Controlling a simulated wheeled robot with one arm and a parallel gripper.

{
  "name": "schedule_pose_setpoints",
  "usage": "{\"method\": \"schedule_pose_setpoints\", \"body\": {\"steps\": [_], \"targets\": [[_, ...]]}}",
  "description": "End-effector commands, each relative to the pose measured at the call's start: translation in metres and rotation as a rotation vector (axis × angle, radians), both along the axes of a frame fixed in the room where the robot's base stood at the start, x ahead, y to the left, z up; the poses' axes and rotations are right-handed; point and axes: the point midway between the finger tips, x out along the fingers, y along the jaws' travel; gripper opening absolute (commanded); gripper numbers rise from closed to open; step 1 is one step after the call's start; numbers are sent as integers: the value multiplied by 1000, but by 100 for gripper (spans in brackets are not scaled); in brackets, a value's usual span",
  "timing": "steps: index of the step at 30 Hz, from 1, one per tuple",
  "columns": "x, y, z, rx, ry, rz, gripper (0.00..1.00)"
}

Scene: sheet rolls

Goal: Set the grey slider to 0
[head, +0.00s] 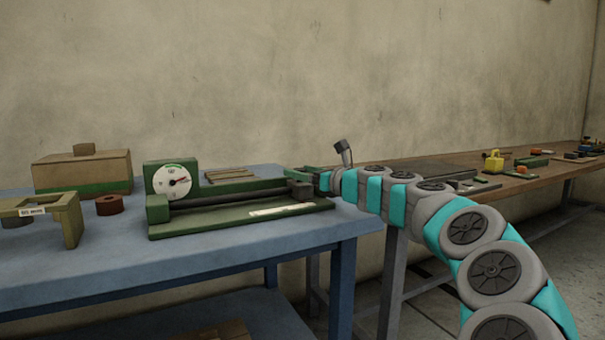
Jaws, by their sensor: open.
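A green measuring device (240,222) lies on the blue table, with a white round dial (174,181) at its left end. A dark rail (228,198) runs along it to the right. The grey slider (299,190) appears to be the dark grey block near the rail's right end. A pale strip (282,209) lies on the base in front; its markings are too small to read. My gripper (309,173) is at the right end of the device, close to the slider. Its fingers are small and partly hidden, and I cannot tell whether they touch the slider.
A brown box (82,172), a reddish-brown ring (109,205) and a tan bracket (56,213) stand left of the device. A wooden bench (420,163) with several small items stands at the right. The blue table's front (110,270) is clear.

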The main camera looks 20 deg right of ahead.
Motion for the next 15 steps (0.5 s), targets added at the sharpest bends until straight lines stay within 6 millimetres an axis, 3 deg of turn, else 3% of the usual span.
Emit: {"method": "schedule_pose_setpoints", "body": {"steps": [7,15], "targets": [[1,0,0,0,-1,0,71],[0,0,0,0,-1,0,42]]}}
